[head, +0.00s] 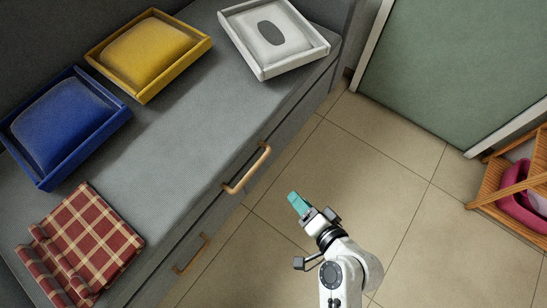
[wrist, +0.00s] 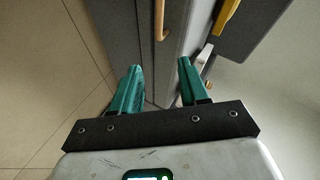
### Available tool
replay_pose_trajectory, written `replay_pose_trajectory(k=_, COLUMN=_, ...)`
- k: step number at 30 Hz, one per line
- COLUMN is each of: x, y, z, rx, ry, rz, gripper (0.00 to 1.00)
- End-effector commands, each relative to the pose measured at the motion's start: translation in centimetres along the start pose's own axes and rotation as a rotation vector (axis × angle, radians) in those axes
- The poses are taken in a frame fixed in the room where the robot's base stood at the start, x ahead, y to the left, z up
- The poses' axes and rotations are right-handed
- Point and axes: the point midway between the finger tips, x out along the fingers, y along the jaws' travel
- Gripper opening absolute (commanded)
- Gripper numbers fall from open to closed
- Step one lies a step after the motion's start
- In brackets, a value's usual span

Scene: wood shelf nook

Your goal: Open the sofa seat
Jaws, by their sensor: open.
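The sofa seat (head: 187,135) is a long grey bench top running diagonally across the head view, and it looks closed. A wooden handle (head: 247,169) is on its front side, and a second handle (head: 191,254) is lower left. One wooden handle (wrist: 161,18) shows at the top of the wrist view, ahead of my fingertips. My gripper (head: 298,203) has teal fingers and is over the floor, to the right of the nearer handle and apart from it. In the wrist view my gripper (wrist: 158,82) is open with nothing between its fingers.
On the seat lie a blue tray with a cushion (head: 62,125), a yellow tray with a cushion (head: 149,54), a white tray (head: 274,37) and a red plaid cloth (head: 82,245). A wooden rack (head: 510,185) stands at right. Tiled floor (head: 400,200) is clear between.

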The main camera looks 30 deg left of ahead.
Motion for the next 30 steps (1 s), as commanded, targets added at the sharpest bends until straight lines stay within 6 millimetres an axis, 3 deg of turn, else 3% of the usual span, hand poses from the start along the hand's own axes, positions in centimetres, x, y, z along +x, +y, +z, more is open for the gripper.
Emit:
replay_pose_trajectory(k=1, x=2.8, y=1.4, z=1.8, rx=0.04, ry=0.006, rz=-0.051, gripper=0.44)
replay_pose_trajectory(k=6, x=7.7, y=1.7, z=4.4, rx=0.191, ry=0.045, rz=-0.184, gripper=0.44)
replay_pose_trajectory(k=13, x=10.5, y=1.9, z=6.1, rx=0.316, ry=0.074, rz=-0.26, gripper=0.44)
replay_pose_trajectory(k=20, x=12.2, y=1.3, z=6.0, rx=0.335, ry=0.079, rz=-0.271, gripper=0.44)
replay_pose_trajectory(k=30, x=18.0, y=-0.1, z=5.3, rx=0.333, ry=0.079, rz=-0.27, gripper=0.44)
